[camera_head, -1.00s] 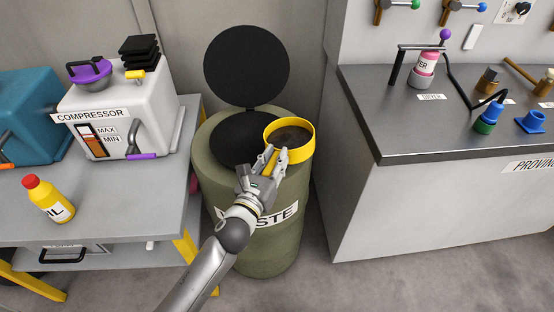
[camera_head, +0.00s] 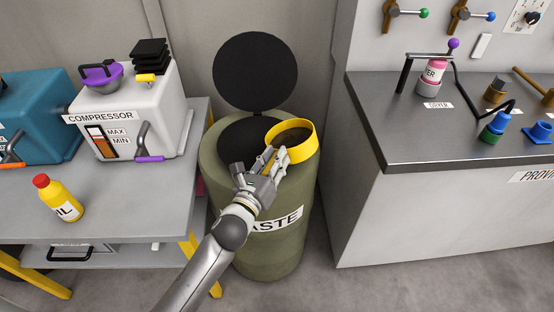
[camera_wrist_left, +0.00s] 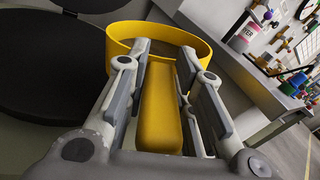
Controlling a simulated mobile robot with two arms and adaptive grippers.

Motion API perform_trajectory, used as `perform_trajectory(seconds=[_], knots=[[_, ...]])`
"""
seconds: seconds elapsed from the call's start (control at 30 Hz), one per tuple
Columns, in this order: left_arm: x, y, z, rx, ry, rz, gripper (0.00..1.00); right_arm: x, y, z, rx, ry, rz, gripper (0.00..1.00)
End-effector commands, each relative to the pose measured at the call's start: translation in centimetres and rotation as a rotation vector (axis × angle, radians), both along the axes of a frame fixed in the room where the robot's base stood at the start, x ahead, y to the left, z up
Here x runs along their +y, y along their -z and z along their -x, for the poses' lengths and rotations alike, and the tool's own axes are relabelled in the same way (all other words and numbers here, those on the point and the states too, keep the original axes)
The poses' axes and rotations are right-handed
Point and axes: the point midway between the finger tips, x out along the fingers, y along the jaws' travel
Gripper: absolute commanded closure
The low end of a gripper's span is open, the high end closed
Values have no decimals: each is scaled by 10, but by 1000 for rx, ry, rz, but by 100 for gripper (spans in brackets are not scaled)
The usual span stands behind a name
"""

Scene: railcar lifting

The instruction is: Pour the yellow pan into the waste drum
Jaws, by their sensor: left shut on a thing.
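The yellow pan (camera_head: 304,153) is over the front right part of the waste drum's top, with dark contents inside. In the head view it looks tilted, its far rim raised. My left gripper (camera_head: 268,164) is shut on the pan's handle; the left wrist view shows the yellow handle (camera_wrist_left: 160,112) between the fingers and the pan's ring (camera_wrist_left: 190,42) beyond. The olive waste drum (camera_head: 265,240) stands upright with a dark round opening (camera_head: 240,138) and its black lid (camera_head: 255,72) raised behind. My arm hides part of the drum's label. My right gripper is not in view.
A grey bench at left (camera_head: 130,205) holds a white compressor (camera_head: 125,115), a teal unit (camera_head: 35,120) and a yellow oil bottle (camera_head: 58,200). At right a dark-topped counter (camera_head: 425,140) carries a pink dryer bottle (camera_head: 433,75) and fittings. Floor shows between.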

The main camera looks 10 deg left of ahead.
Motion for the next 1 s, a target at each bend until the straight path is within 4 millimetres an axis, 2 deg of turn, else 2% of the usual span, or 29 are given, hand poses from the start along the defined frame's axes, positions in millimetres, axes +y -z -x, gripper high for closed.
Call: perform_trajectory(seconds=[1.0], knots=[[20, -11, -5, 41, 0, 201, 100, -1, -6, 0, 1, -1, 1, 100]])
